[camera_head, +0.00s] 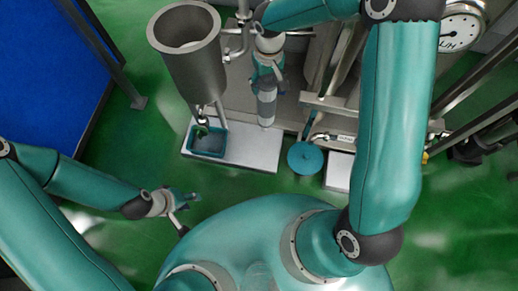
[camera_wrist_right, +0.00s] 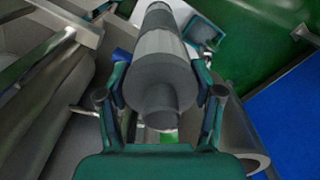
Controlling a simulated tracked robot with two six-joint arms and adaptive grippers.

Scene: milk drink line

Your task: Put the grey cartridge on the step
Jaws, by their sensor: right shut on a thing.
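The grey cartridge (camera_head: 267,106), a cylinder with a lighter band, is held by my right gripper (camera_head: 268,76) below its palm. In the right wrist view the cartridge (camera_wrist_right: 160,48) sits between both fingers (camera_wrist_right: 160,88), pointing away from the palm.
A steel hopper (camera_head: 188,65) stands over a teal tray (camera_head: 207,152) at the step's left. A round teal lid (camera_head: 305,158) and a small white block (camera_head: 339,172) are to the right. Steel pipes and a gauge (camera_head: 462,27) are behind. The step's front right is bare.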

